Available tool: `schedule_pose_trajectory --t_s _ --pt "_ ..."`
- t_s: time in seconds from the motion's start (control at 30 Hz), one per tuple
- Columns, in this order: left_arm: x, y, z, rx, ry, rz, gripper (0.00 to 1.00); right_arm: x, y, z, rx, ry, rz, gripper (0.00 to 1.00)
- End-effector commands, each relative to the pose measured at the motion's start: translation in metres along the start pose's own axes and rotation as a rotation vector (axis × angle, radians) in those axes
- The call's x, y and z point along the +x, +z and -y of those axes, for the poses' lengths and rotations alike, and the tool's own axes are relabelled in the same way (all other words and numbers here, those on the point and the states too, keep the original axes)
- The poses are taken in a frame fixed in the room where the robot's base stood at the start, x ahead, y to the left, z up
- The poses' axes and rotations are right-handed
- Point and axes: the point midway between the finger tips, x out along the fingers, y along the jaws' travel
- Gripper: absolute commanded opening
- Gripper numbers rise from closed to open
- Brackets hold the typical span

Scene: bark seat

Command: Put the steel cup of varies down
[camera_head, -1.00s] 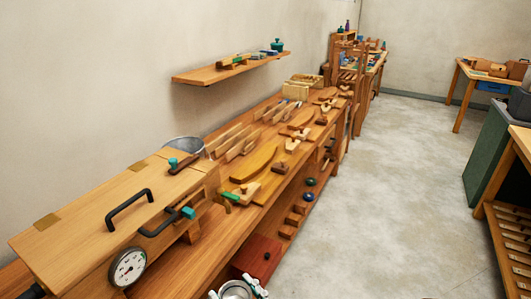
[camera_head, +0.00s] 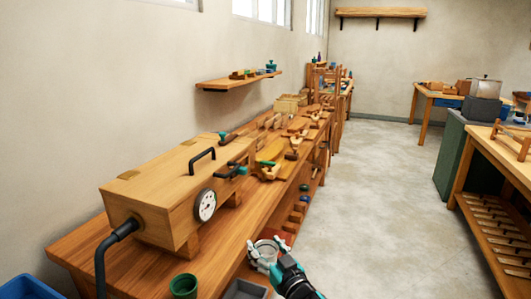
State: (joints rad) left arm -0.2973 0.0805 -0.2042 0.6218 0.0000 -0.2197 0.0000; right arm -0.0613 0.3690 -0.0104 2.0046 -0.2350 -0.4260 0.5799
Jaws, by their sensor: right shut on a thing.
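The steel cup (camera_head: 265,251) is at the lower middle of the head view, by the front edge of the long wooden bench (camera_head: 147,262). My right gripper (camera_head: 267,252) is shut on the cup, with its pale fingers around the cup's sides. The cup looks upright, its open top facing me. What lies inside it is too small to tell. I cannot tell whether its base touches anything. My left gripper is not in view.
A wooden steam box (camera_head: 165,203) with a round dial and a black hose takes up the near bench. A green pot (camera_head: 184,286) and a grey tray (camera_head: 245,289) are near the cup. Clamps and curved boards fill the far bench. The floor (camera_head: 365,190) to the right is clear.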

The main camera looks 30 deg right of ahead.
Motion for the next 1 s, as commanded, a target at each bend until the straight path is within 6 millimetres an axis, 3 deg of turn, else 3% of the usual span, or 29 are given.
schedule_pose_trajectory --t_s 0.03,0.13,0.33,0.47,0.8,1.0 --pt "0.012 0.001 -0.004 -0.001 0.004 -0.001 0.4 0.012 0.0 -0.012 -0.003 0.018 -0.009 0.23" --pt "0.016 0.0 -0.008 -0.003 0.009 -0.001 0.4 0.023 -0.006 -0.025 0.003 0.04 -0.013 0.23" --pt "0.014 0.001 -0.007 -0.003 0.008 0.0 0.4 0.03 -0.01 -0.025 0.01 0.05 -0.012 0.23" --pt "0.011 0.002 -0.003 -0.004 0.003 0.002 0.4 0.04 -0.009 -0.001 0.013 0.047 -0.013 0.23" --pt "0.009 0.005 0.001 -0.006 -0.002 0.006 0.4 0.078 0.0 0.082 0.012 0.047 -0.011 0.23" --pt "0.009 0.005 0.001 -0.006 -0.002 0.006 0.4 0.092 0.003 0.111 0.009 0.048 -0.012 0.23"
